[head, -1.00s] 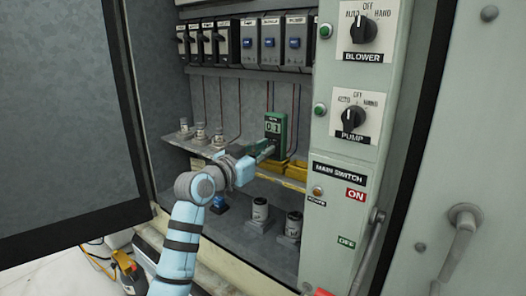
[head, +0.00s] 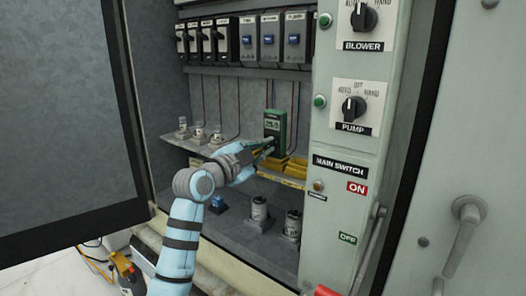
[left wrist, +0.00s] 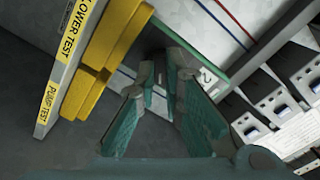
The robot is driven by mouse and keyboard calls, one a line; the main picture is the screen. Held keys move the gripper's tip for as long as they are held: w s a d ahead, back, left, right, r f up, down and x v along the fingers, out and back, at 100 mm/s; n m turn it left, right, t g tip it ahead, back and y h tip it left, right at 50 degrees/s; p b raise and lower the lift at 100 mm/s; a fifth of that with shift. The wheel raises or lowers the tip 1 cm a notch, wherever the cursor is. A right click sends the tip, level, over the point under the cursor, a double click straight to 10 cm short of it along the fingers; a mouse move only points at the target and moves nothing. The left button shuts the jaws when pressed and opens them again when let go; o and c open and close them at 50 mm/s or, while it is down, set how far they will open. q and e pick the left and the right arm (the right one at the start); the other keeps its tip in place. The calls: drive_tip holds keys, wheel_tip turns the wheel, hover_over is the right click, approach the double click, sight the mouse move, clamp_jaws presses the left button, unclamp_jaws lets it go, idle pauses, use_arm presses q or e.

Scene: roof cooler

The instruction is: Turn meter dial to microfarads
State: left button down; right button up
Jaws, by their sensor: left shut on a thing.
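The green meter (head: 275,122) stands upright at the back of the cabinet shelf, its small display near the top. My left gripper (head: 270,145) reaches in from the left, its fingertips at the lower front of the meter, where the dial is hidden behind them. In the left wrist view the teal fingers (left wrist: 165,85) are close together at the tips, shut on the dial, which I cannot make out. A green edge of the meter (left wrist: 232,78) shows beside the right finger. My right gripper is not in view.
Yellow test blocks (head: 296,168) sit on the shelf right beside the meter; in the left wrist view they are labelled (left wrist: 100,55). Breakers (head: 270,40) line the top. The switch panel (head: 340,215) stands at the right, the open door (head: 60,120) at the left. Fuse holders (head: 258,212) stand below.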

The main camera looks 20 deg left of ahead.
use_arm(q)
drive_tip(key=shift+m, duration=0.5)
drive_tip(key=c, duration=1.7)
unclamp_jaws()
drive_tip(key=v, duration=1.2)
